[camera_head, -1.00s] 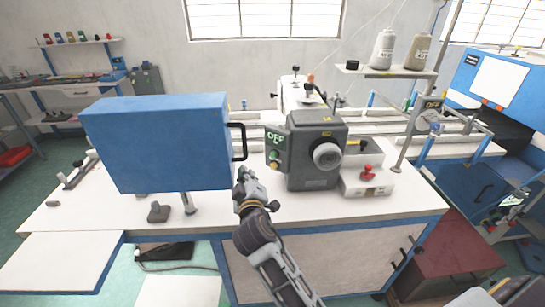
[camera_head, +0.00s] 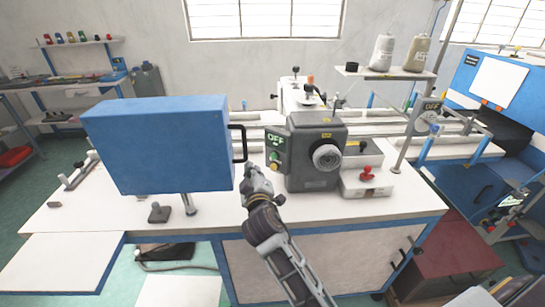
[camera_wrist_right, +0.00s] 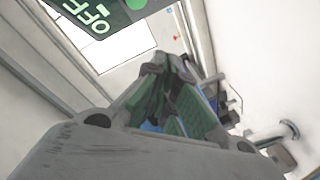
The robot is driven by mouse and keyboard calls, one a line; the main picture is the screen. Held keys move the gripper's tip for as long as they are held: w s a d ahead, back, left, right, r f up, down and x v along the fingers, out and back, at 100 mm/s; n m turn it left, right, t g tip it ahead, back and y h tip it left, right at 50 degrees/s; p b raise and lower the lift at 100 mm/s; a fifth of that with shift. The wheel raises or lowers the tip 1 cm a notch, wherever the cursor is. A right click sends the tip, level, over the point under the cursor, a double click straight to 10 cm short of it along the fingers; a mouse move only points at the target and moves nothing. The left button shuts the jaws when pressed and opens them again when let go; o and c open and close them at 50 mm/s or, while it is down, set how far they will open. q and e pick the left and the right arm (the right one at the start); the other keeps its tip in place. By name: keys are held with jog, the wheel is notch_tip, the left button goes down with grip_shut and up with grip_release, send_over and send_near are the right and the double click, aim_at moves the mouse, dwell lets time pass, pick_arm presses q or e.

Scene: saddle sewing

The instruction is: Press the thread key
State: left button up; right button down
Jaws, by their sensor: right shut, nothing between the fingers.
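A dark grey control box (camera_head: 318,150) stands on the white table of the machine. Its left side carries a panel with a lit green "OFF" display (camera_head: 276,139) and small coloured buttons (camera_head: 274,157) below it. Which of these is the thread key I cannot tell. My right gripper (camera_head: 247,168) is shut and empty, just left of the button panel and apart from it. In the right wrist view, the closed fingers (camera_wrist_right: 165,68) point up the picture, and part of the "OFF" panel (camera_wrist_right: 100,12) shows at the top left. My left gripper is not in view.
A large blue box (camera_head: 155,145) with a black handle (camera_head: 239,143) stands close left of my right gripper. A white box with a red knob (camera_head: 367,173) stands right of the control box. The front of the white table (camera_head: 230,210) is mostly clear.

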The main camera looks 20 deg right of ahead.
aim_at(274, 156)
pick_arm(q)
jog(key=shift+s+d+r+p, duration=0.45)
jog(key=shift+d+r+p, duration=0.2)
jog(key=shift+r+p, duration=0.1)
pick_arm(e)
jog(key=w+d, duration=0.1)
jog(key=d, duration=0.1)
jog(key=w+d, duration=0.2)
jog(key=shift+w+d, duration=0.15)
jog(key=shift+d, duration=0.25)
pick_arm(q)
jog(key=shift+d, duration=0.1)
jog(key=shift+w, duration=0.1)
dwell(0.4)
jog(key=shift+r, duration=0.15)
pick_arm(e)
jog(key=shift+w+d, duration=0.1)
jog(key=shift+d, duration=0.1)
